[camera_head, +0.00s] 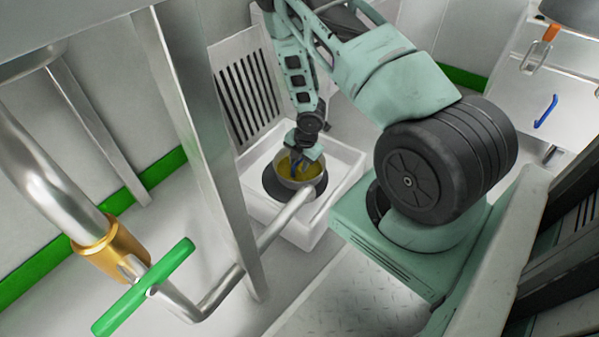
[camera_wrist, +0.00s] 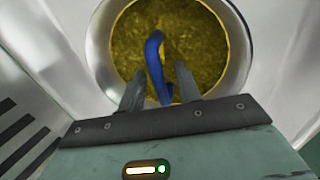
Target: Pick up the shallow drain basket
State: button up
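My gripper (camera_head: 300,168) reaches down over the basket. In the wrist view my gripper (camera_wrist: 160,85) has its two fingers apart, with the blue handle between them and visible gaps beside it. The fingertips' depth against the handle is hard to tell.
A slanted steel pipe (camera_head: 290,217) passes in front of the basin, beside an upright steel post (camera_head: 205,150). A slotted wall grille (camera_head: 245,85) stands behind. A valve with a green lever (camera_head: 145,285) is at lower left. A blue hooked piece (camera_head: 546,111) is at upper right.

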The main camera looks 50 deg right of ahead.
jog(key=shift+r, duration=0.1)
grip_shut()
notch_tip(320, 180, up, 10)
jog(key=p, duration=0.6)
jog(key=shift+p, duration=0.4)
